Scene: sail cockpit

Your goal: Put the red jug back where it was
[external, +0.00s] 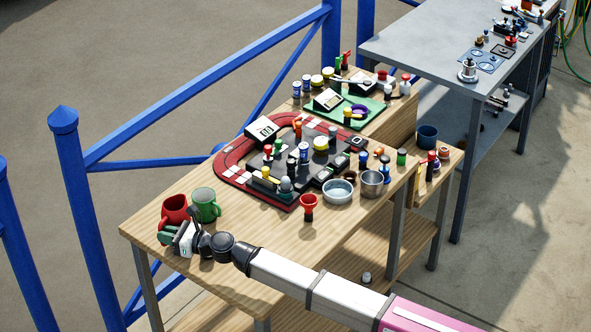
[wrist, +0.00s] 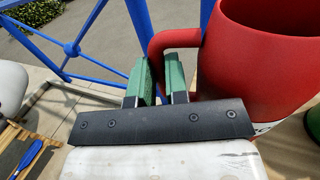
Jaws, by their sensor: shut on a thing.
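The red jug (external: 174,208) is at the near left end of the wooden table in the external view. It fills the upper right of the wrist view (wrist: 265,60), with its handle toward the left. My gripper (external: 168,235) is beside the jug on its near side. In the wrist view its green fingers (wrist: 161,82) are shut on the jug's handle (wrist: 175,40). The jug looks roughly upright. Its base is hidden by my gripper in the external view, so I cannot tell whether it touches the table.
A green mug (external: 206,204) stands close to the jug's right. A red funnel-like cup (external: 308,207), a glass bowl (external: 338,191) and a metal cup (external: 372,183) stand farther right. A red-bordered board (external: 230,162) holds several small items. A blue railing (external: 205,85) runs behind the table.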

